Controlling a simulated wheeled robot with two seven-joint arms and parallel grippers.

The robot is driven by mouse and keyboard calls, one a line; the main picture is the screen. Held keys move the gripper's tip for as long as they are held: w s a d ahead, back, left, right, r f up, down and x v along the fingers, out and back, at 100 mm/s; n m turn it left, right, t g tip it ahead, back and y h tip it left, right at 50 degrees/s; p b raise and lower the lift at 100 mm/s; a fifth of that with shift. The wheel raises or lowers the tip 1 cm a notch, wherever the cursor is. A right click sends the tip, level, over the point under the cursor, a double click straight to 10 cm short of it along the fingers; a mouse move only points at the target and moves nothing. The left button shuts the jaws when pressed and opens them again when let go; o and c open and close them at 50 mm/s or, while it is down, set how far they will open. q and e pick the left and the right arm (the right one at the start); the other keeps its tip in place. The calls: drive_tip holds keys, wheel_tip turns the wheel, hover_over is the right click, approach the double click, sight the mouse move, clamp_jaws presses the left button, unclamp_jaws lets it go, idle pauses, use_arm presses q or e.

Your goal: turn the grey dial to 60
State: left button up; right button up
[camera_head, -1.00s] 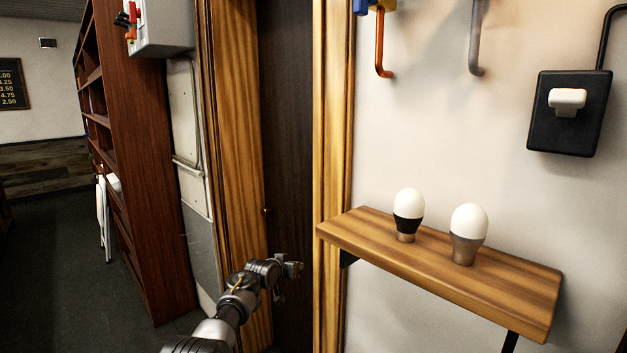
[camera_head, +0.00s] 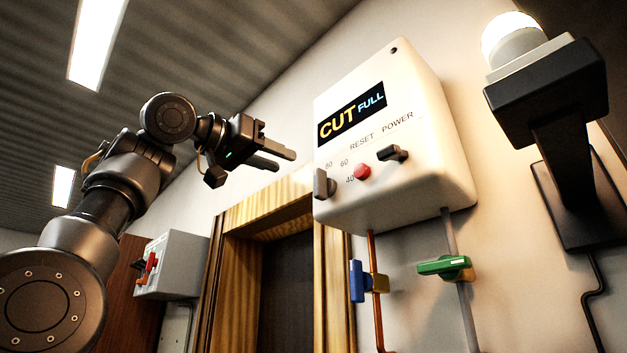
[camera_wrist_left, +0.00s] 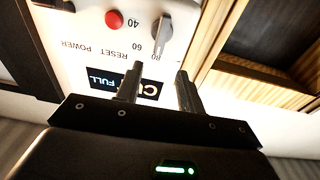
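The grey dial (camera_head: 323,184) sits at the lower left of the front of a white box on the wall (camera_head: 440,130). The numbers 80, 60 and 40 are printed around it. In the left wrist view the dial (camera_wrist_left: 163,33) appears upside down, its narrow end by the 80. My left gripper (camera_head: 286,161) is raised to the left of the box, apart from the dial. Its fingers are apart and empty; in the left wrist view the gripper (camera_wrist_left: 158,70) has the dial just beyond its tips. My right gripper is not in view.
A red button (camera_head: 362,172) and a black power switch (camera_head: 392,153) are right of the dial. A display (camera_head: 351,115) reads CUT FULL. Below are blue (camera_head: 357,281) and green (camera_head: 445,266) valve handles on pipes. A black wall fixture (camera_head: 548,95) with a lit bulb stands at right.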

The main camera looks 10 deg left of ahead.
sight(315, 179)
use_arm(q)
drive_tip(key=shift+y, duration=0.4)
drive_tip(key=p+x, duration=0.2)
drive_tip(key=x, duration=0.1)
drive_tip(key=p+x, duration=0.2)
drive_tip(key=x, duration=0.1)
drive_tip(key=p+x, duration=0.2)
drive_tip(key=x, duration=0.1)
drive_tip(key=shift+s+d+f, duration=0.1)
drive_tip(key=shift+d+f, duration=0.15)
drive_tip(key=shift+f, duration=0.15)
drive_tip(key=shift+d+f, duration=0.1)
drive_tip(key=shift+d, duration=0.05)
clamp_jaws()
